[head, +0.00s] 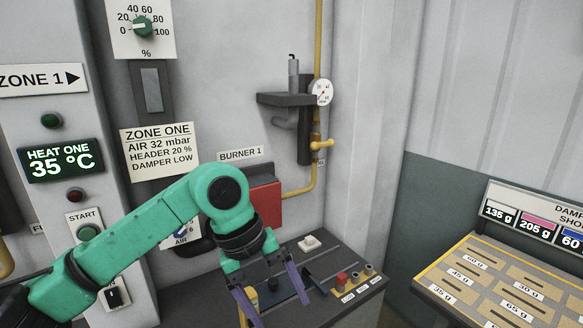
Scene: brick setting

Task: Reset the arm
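My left arm, green with dark joints, comes in from the left and bends down at its elbow in front of the burner panel. My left gripper (280,308) points down over the left part of the dark control box (345,291). Its two purple fingers are spread well apart. A small dark knob shows between them, and I see nothing held. Whether the fingertips touch the box I cannot tell. My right gripper is not in view.
A red panel (267,204) sits behind my arm under the "BURNER 1" label (240,154). A yellow pipe (316,120) with a gauge (322,92) runs down the wall. The start button (88,233) is at left. A slotted tray (450,264) stands at right.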

